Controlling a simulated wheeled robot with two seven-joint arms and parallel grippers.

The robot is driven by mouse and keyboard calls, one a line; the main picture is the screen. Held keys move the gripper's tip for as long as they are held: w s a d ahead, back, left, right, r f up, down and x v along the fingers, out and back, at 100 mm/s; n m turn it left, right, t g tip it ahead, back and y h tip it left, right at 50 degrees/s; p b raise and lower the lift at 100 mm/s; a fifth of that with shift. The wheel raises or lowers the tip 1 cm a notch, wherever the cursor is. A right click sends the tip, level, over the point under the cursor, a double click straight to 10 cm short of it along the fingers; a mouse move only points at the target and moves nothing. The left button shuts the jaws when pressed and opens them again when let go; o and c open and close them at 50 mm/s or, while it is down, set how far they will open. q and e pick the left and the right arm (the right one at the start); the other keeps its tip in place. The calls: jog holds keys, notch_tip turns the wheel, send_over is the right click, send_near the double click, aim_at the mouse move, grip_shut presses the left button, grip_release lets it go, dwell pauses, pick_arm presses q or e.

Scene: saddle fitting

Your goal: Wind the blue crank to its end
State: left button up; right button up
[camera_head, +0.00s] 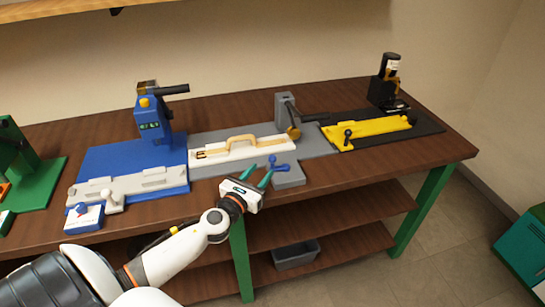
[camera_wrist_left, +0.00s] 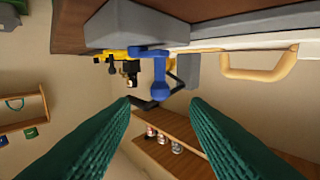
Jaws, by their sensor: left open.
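The blue crank (camera_head: 277,165) sits on a small grey block (camera_head: 290,178) at the front of the grey station, in the middle of the table. My left gripper (camera_head: 257,175) is just left and in front of it, with its two teal fingers apart and pointing toward it. In the left wrist view the crank (camera_wrist_left: 158,72) hangs from the grey block (camera_wrist_left: 137,25) in this turned picture. Its blue knob lies ahead of the gap between my open fingers (camera_wrist_left: 160,104), which appear empty and apart from it. My right gripper is not in view.
The grey station (camera_head: 232,165) carries a white bar with a tan handle (camera_head: 240,142) and a grey post with a dark lever (camera_head: 290,115). A blue station (camera_head: 120,155) stands left, a yellow and black one (camera_head: 370,131) right. The table's front edge lies beneath my arm.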

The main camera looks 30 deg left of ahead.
aim_at(271, 161)
pick_arm(q)
jog(key=w, duration=0.8)
jog(key=shift+a, duration=0.3)
jog(key=shift+s, duration=0.1)
grip_shut()
jog(key=shift+n+y+p, duration=0.3)
jog(key=shift+y+p, duration=0.1)
jog(key=shift+y, duration=0.1)
